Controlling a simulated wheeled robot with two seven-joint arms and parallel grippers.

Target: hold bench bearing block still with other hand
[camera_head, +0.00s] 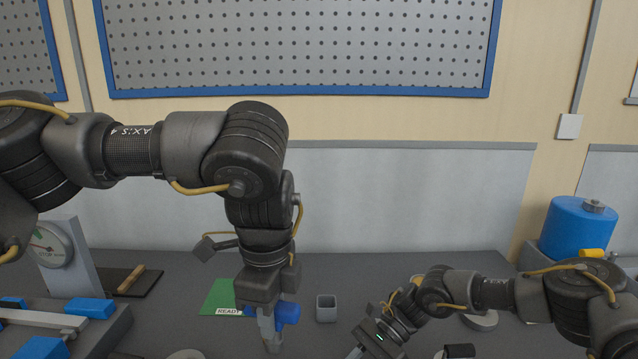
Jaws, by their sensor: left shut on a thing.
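My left gripper (268,328) points straight down at the bench and is shut on a blue part (288,313) with a rounded end, which sticks out to the right of the fingers. My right gripper (364,348) reaches in low from the right. Its fingertips are at the bottom edge of the picture, so its opening and anything in it are hard to see. No part can be told for sure as the bench bearing block. Blue blocks (93,308) sit around a pale bar on a grey fixture at the lower left.
A green READY mat (219,297) lies behind my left gripper. A small grey square cup (326,308) stands between the grippers. A dial gauge (50,246) stands at left, beside a dark board (122,281). A blue tank (577,229) is at right.

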